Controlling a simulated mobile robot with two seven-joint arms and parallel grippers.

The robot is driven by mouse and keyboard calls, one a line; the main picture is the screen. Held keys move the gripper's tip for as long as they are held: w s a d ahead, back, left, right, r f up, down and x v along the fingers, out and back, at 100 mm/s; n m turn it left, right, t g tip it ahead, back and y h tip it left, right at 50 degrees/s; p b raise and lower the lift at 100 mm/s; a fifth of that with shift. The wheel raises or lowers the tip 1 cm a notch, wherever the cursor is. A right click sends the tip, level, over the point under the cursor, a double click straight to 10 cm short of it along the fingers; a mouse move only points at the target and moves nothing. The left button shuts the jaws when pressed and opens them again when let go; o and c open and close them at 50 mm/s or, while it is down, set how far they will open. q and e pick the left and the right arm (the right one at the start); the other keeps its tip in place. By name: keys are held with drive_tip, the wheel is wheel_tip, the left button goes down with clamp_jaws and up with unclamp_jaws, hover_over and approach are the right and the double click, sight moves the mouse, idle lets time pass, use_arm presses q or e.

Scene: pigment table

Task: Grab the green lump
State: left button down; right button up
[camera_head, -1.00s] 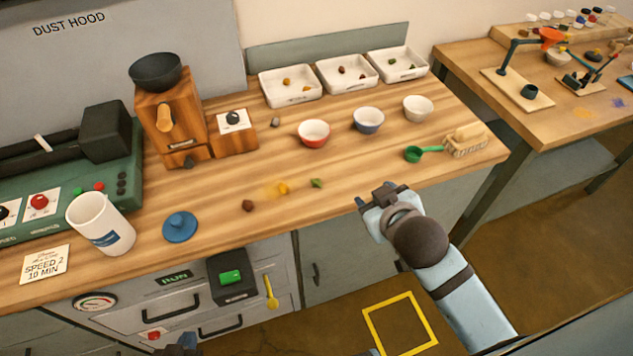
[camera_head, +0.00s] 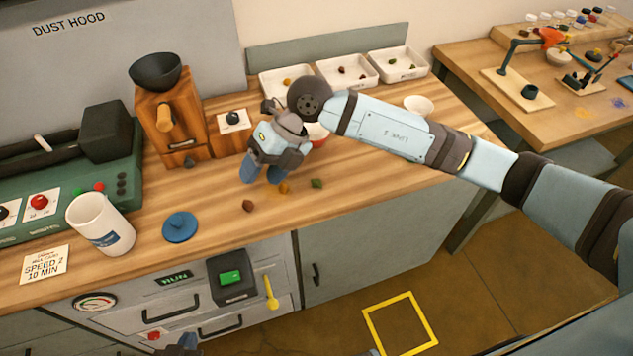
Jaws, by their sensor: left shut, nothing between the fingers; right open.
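The green lump (camera_head: 317,183) lies on the wooden bench, right of a yellow lump (camera_head: 284,188) and a brown lump (camera_head: 247,205). My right gripper (camera_head: 261,178) is over the bench to the left of the green lump, fingers pointing down, open and empty. It is apart from the green lump, and its fingertips are closer to the yellow lump. My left gripper (camera_head: 182,346) shows only in part at the bottom edge, in front of the drawers, shut and empty.
My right arm hides the blue bowl, the green scoop and most of the red bowl (camera_head: 317,138). A wooden mill (camera_head: 170,120), a white mug (camera_head: 100,222) and a blue lid (camera_head: 180,227) stand left. White trays (camera_head: 402,66) line the back. The bench right of the green lump is clear.

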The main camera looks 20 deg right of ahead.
drive_tip(key=w+d+m+t+h, duration=0.1)
drive_tip(key=w+d+h, duration=0.55)
drive_tip(key=d, duration=0.55)
hover_over(316, 179)
drive_tip(key=shift+h, duration=0.45)
drive_tip(key=f, duration=0.5)
drive_tip(key=f+p, duration=0.1)
drive_tip(key=f, duration=0.2)
drive_tip(key=shift+a+f, duration=0.25)
drive_tip(key=shift+f, duration=0.05)
drive_tip(key=f, duration=0.2)
drive_tip(key=f+p, duration=0.1)
drive_tip(key=f, duration=0.1)
drive_tip(key=shift+s+d+f, duration=0.1)
drive_tip(key=shift+d+f, duration=0.1)
drive_tip(key=shift+f, duration=0.5)
drive_tip(key=c, duration=1)
drive_tip(key=shift+r, duration=0.1)
